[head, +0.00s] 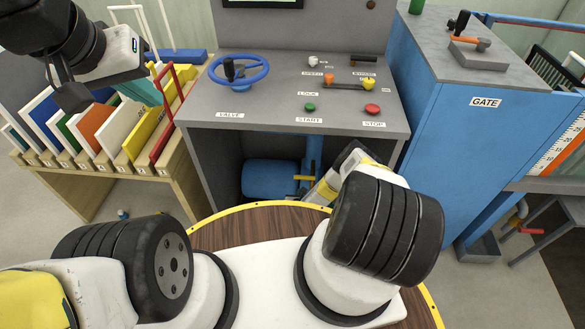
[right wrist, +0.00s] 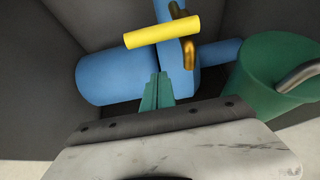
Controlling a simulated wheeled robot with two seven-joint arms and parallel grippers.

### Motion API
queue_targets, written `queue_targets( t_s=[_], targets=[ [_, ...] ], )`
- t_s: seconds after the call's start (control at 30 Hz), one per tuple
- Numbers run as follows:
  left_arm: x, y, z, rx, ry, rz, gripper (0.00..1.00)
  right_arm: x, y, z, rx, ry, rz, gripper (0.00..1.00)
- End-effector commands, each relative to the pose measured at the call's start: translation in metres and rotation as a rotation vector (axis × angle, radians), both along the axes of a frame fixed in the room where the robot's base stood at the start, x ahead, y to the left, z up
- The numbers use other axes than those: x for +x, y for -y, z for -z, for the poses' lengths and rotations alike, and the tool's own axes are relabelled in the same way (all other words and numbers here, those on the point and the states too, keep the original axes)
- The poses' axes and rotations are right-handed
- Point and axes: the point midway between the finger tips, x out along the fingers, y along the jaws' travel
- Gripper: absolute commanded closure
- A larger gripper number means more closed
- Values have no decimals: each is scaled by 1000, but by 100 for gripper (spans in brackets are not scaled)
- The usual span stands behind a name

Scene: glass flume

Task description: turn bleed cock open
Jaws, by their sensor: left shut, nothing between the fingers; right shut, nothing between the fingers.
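The bleed cock shows as a yellow bar handle (right wrist: 162,32) on the blue upright pipe in the right wrist view, lying nearly crosswise to the pipe. A brass curved spout (right wrist: 189,54) sits just beside it. In the head view the yellow handle (head: 304,177) shows small under the console. My right gripper (right wrist: 158,76) has its green fingers shut and empty, pointing at the pipe just below the handle in the picture; contact cannot be told. In the head view it is hidden behind my right arm. My left gripper (head: 74,92) is shut and empty above the rack at the left.
A blue pump body (right wrist: 112,80) lies left of the pipe. A green bucket (right wrist: 270,85) stands close on the right. The grey console (head: 260,110) with handwheel and buttons overhangs this space. A blue gate cabinet (head: 450,130) stands at the right.

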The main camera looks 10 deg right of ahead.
Motion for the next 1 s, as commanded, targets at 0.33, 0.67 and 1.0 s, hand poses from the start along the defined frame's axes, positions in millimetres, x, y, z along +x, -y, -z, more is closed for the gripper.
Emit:
queue_targets(
  t_s=[0.33, 0.67, 1.0],
  targets=[
    [0, 0, 0, 0, 0, 0, 100, 23, 8, 8, 7, -7, 6, 100],
    [0, 0, 0, 0, 0, 0, 100, 30, 9, -21, 1, -1, 2, 100],
    [0, 0, 0, 0, 0, 0, 100, 31, 9, -25, 0, 0, 0, 100]
  ],
)
